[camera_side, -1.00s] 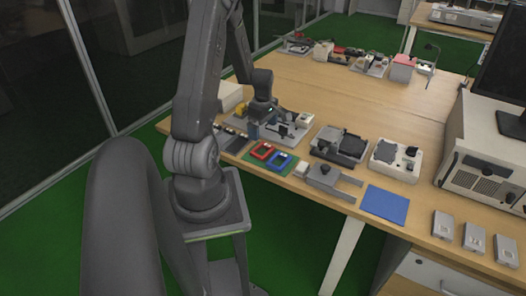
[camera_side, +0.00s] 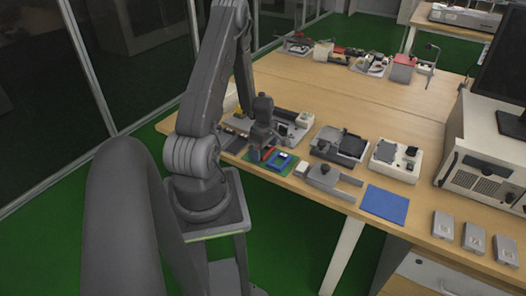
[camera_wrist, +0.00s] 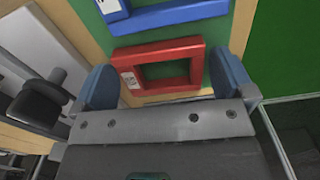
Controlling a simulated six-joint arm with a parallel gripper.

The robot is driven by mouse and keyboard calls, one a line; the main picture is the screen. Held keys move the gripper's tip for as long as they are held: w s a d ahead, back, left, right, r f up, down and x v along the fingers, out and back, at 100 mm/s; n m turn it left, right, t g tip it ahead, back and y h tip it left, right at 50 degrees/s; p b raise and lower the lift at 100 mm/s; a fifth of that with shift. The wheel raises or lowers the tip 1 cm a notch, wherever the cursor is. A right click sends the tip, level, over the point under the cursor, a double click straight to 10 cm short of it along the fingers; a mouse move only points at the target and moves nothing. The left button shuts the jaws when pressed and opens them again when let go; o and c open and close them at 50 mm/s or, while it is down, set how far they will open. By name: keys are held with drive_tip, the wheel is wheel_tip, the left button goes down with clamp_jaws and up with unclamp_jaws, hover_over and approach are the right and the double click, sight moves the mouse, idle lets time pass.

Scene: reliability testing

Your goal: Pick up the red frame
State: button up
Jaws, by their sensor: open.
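The red frame (camera_wrist: 160,52) is a square ring with a small white label, lying on a green mat in the wrist view. It sits between the two blue fingertips of my gripper (camera_wrist: 165,85), which are open on either side of it and do not appear to touch it. In the side view, my gripper (camera_side: 262,150) points down over the red frame (camera_side: 267,154), hiding much of it. The blue frame (camera_side: 280,162) lies beside the red one on the same mat; part of it also shows in the wrist view (camera_wrist: 170,14).
A grey clamp-like fixture (camera_side: 332,182) and a black-topped device (camera_side: 340,146) stand to the right. A blue pad (camera_side: 385,204) lies near the table's front edge. A device (camera_side: 288,124) stands close behind my gripper. The table's middle (camera_side: 330,95) is clear.

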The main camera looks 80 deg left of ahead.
drive_tip(key=shift+c, duration=0.4)
drive_tip(key=c, duration=0.6)
drive_tip(key=shift+r, duration=0.1)
drive_tip(key=shift+c, duration=0.2)
